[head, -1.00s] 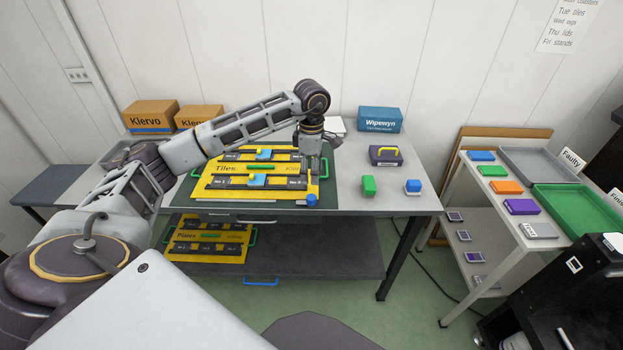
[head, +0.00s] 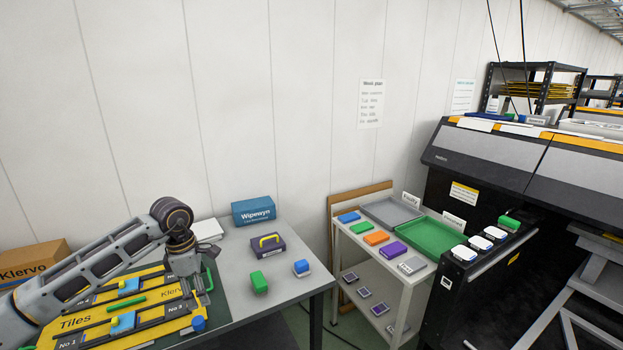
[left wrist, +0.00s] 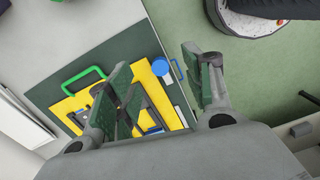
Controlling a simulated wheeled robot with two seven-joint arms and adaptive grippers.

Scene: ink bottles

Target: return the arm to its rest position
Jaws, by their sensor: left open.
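My left arm reaches in from the left of the head view over the yellow Tiles board (head: 75,322). My left gripper (head: 197,290) points down near the board's right end, close to the blue knob (head: 198,323). In the left wrist view the two fingers of the left gripper (left wrist: 163,78) stand wide apart with nothing between them held. The yellow board (left wrist: 148,78), its green handle (left wrist: 78,80) and the blue knob (left wrist: 160,67) show beyond the fingers. My right gripper is in neither view.
On the table right of the board are a green block (head: 259,282), a blue-and-white block (head: 301,268), a purple case (head: 268,248) and a blue Wipewyn box (head: 253,211). A side rack with a grey tray (head: 392,212) and green tray (head: 428,238) stands further right, beside a black machine (head: 470,180).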

